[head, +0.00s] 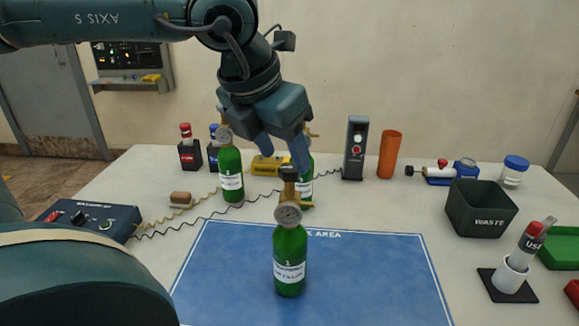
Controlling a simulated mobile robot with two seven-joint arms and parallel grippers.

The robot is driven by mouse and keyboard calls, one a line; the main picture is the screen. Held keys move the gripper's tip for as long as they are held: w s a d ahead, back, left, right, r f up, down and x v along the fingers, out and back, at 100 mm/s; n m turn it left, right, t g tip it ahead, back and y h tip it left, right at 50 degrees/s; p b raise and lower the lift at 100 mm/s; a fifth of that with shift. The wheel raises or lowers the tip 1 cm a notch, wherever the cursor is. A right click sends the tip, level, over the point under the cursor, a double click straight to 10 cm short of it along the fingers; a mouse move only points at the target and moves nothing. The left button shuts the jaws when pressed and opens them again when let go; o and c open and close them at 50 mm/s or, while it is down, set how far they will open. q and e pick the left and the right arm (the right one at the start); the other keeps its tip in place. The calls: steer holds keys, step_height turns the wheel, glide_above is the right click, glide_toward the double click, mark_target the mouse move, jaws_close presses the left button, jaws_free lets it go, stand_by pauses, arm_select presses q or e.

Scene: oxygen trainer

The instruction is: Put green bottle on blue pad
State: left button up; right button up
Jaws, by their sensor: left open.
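A green bottle (290,260) with a white label and a gauge on its brass valve stands upright on the blue pad (375,280), near the pad's middle. My left gripper (282,154) is open and empty, pointing down just above and behind this bottle's valve. One fingertip overlaps the valve top in the picture; I cannot tell whether they touch. A second green bottle (231,175) stands on the table behind the pad, to the left. A third green bottle (306,183) stands behind the pad, partly hidden by my gripper and the front bottle. My right gripper is out of view.
A blue control box (92,219) with wires lies left of the pad. A dark meter (355,148) and orange cup (389,155) stand at the back. A black waste bin (480,209) and a white holder (511,275) stand right. The pad is clear around the bottle.

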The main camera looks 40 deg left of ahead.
arm_select(q)
steer(key=v, duration=0.5)
steer(key=shift+s+r, duration=0.1)
steer(key=shift+r, duration=0.3)
